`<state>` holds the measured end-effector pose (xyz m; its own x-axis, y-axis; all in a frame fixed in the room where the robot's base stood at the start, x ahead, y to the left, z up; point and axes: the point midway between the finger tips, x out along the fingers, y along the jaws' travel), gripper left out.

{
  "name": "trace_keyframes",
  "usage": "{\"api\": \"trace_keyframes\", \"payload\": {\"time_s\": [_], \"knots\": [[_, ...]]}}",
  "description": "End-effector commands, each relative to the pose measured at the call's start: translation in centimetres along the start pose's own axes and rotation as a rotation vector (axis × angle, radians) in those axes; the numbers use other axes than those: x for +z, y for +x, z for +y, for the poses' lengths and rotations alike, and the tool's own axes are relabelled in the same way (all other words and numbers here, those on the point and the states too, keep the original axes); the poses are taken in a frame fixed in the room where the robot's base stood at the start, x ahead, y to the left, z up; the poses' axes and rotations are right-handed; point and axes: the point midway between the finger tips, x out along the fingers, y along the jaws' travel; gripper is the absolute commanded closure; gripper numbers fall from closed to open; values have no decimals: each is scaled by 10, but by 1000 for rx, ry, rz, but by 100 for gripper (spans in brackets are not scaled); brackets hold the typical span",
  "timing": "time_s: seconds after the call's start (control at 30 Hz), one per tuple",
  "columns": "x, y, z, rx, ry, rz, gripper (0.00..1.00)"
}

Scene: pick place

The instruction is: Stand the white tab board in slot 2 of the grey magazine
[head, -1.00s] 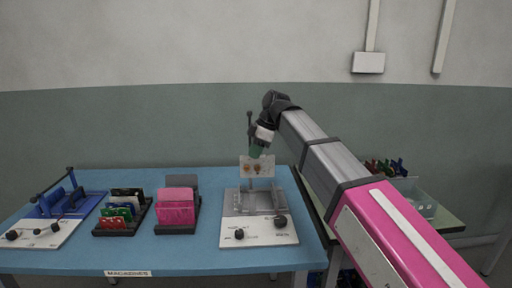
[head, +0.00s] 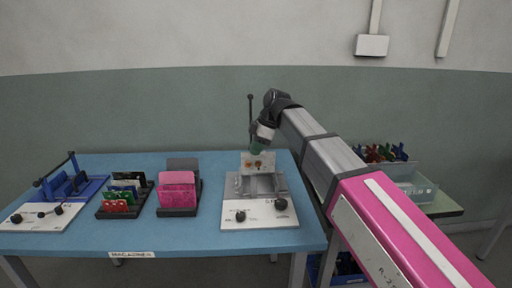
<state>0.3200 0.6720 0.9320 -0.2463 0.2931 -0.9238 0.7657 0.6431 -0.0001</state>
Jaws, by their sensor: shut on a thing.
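My gripper (head: 258,145) is shut on the white tab board (head: 258,166), a pale upright board with small brown spots. The board is at the grey magazine (head: 261,213), which has a white front plate with two black knobs. The board's lower edge is at or just above the grey upper part of the magazine. I cannot tell whether it is inside a slot, or which slot it lines up with. The fingertips are small and partly hidden behind the board's top edge.
A blue magazine (head: 38,217) stands at the far left of the blue table (head: 216,241). A rack of coloured boards (head: 122,195) and a rack of pink boards (head: 178,191) stand between the magazines. A clear bin (head: 413,188) sits on a side table at right.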

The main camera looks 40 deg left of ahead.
Motion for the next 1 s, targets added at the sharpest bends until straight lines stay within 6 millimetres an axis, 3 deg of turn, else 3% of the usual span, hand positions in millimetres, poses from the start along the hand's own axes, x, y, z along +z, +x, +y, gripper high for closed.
{"api": "trace_keyframes", "payload": {"time_s": [0.47, 1.0], "knots": [[1, 2, 0, 0, 0, 0, 100], [7, 18, 0, 1, 0, 0, 100]]}}
